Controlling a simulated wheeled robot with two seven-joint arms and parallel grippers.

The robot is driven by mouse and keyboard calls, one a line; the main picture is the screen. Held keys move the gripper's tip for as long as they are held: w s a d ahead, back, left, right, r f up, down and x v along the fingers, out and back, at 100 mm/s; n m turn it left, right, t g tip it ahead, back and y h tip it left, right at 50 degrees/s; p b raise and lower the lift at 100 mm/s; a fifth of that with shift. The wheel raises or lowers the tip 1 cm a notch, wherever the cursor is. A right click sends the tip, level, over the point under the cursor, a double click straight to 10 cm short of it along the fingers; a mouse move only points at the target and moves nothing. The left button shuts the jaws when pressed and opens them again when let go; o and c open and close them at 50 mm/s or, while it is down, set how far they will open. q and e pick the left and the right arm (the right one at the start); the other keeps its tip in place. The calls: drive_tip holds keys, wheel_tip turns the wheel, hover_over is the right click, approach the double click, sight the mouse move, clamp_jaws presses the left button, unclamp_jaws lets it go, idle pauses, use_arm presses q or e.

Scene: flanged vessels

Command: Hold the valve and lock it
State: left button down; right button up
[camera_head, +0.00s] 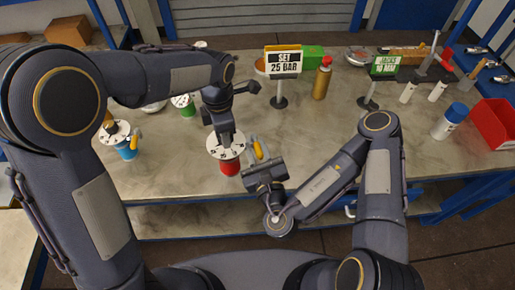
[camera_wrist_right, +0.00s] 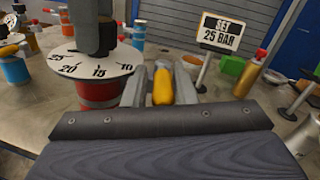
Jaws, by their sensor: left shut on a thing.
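A red vessel (camera_head: 230,168) with a white numbered dial (camera_head: 239,152) on top stands near the table's front edge. Its dial shows 25, 20, 15 and 10 in the right wrist view (camera_wrist_right: 72,68). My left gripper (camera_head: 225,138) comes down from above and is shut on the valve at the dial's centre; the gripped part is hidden. A yellow lever (camera_head: 258,150) sticks up at the vessel's right side. My right gripper (camera_wrist_right: 161,88) is open, its two fingers on either side of the yellow lever (camera_wrist_right: 162,86). I cannot tell whether they touch it.
A sign (camera_head: 284,62) reading "SET 25 BAR" stands behind. A blue vessel (camera_head: 126,150) with a similar dial stands left, and a green one (camera_head: 187,111) behind. A brass bottle (camera_head: 321,82) stands back right, a red bin (camera_head: 494,122) far right.

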drive_tip(key=shift+o, duration=1.1)
drive_tip(key=shift+f, duration=0.15)
drive_tip(key=shift+y, duration=0.3)
